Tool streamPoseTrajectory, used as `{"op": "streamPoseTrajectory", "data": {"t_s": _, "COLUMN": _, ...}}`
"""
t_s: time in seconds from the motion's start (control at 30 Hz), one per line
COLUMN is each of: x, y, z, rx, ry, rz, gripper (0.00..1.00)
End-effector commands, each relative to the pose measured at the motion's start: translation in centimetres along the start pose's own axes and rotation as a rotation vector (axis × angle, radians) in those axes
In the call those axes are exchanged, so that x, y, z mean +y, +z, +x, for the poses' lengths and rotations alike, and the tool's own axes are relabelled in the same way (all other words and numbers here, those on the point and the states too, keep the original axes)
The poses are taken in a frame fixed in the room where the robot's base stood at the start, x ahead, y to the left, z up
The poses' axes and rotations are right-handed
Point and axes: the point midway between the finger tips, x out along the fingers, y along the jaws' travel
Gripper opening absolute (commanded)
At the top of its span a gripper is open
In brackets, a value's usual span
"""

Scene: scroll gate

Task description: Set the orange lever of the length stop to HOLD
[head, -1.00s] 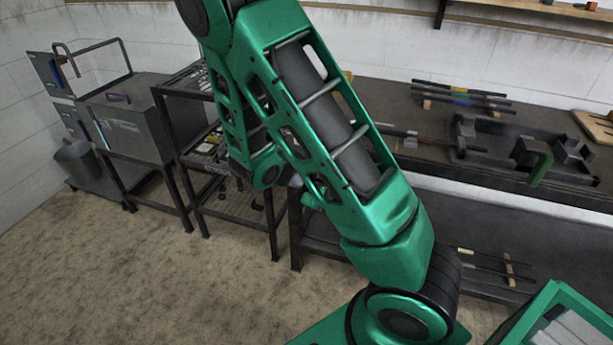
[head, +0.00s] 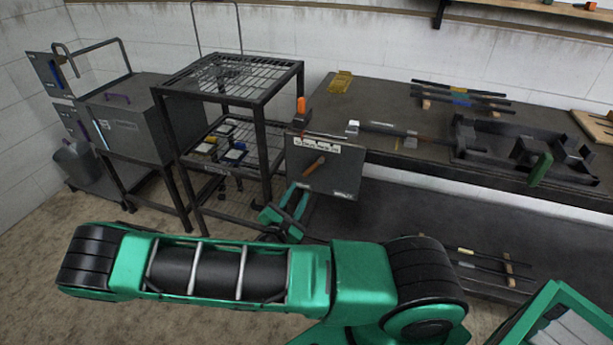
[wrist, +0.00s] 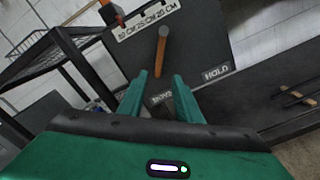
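The length stop's dark panel (head: 335,178) hangs at the bench's front edge, with a strip of cm marks along its top. Its orange lever (head: 314,166) slants down and left from its pivot, towards the lower-left label and away from the HOLD label (wrist: 216,72) at lower right. In the wrist view the lever (wrist: 160,58) hangs from a grey round pivot, its lower end near the gap between my fingertips. My gripper (head: 298,189) is open, just below and left of the lever; contact is not clear. The lower-left label (wrist: 160,98) is too small to read surely.
A second orange handle (head: 301,104) stands above the panel. A wire-shelf rack (head: 262,97) stands close left of my gripper. The bench (head: 375,95) carries rods and a dark fixture (head: 505,140). A grey box (head: 130,120) stands further left. Open floor lies in front.

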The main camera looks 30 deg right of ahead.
Motion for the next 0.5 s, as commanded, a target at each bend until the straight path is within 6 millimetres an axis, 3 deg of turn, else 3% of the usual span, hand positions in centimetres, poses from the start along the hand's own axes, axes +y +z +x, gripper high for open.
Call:
{"op": "streamPoseTrajectory", "data": {"t_s": 0.17, "x": 0.2, "y": -0.2, "z": 0.9, "rx": 0.002, "ry": 0.015, "rz": -0.010, "gripper": 0.31}}
{"op": "streamPoseTrajectory", "data": {"t_s": 0.5, "x": 0.2, "y": -0.2, "z": 6.6, "rx": 0.000, "ry": 0.011, "rz": -0.008, "gripper": 0.31}}
